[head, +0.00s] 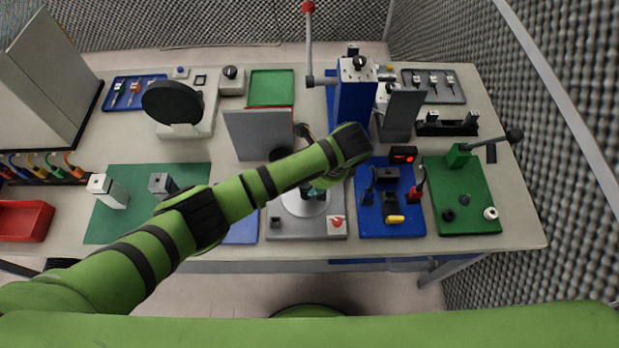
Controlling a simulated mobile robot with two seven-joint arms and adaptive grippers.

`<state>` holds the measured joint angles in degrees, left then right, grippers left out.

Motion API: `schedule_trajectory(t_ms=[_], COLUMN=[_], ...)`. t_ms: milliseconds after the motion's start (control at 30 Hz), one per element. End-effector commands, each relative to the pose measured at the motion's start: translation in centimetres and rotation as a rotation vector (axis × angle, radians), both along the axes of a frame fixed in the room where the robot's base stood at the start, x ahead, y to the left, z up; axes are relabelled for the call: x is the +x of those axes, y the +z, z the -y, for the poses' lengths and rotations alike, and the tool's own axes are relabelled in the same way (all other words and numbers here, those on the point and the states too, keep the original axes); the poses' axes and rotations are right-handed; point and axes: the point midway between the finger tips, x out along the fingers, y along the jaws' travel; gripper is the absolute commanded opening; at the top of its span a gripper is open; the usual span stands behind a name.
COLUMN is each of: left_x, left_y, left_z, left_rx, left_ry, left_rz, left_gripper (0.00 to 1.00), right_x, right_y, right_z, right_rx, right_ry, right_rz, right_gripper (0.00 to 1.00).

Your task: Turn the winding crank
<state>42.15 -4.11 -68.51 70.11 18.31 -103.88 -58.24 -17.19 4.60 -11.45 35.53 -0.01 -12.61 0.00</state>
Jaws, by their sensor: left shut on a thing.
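The winding crank's station is a grey base (285,229) with a round white disc (299,206) on it, at the middle front of the bench. My left arm reaches over it from the left. My left gripper (315,192) points down over the disc, mostly hidden behind my own wrist. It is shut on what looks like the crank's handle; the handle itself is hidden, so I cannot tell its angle. My right gripper is not in view; only a green arm link of mine crosses the bottom edge.
A red knob (337,222) sits on the base's front right. A blue board (405,229) with small fixtures is close on the right, then a green board (480,215) with a lever. A grey upright panel (258,133) and a tall blue press (355,100) stand behind.

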Motion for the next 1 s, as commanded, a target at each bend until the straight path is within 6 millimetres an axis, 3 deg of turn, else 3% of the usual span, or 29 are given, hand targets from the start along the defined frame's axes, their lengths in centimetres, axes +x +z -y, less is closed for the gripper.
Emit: schedule_trajectory(t_ms=[1000], left_x=[-0.19], left_y=[-0.04], left_z=[-0.59], left_rx=[0.006], left_ry=[-0.506], left_rz=[-0.002], left_gripper=[0.05], right_x=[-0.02], right_y=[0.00], right_z=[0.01], right_rx=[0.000], right_ry=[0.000], right_rz=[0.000], right_gripper=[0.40])
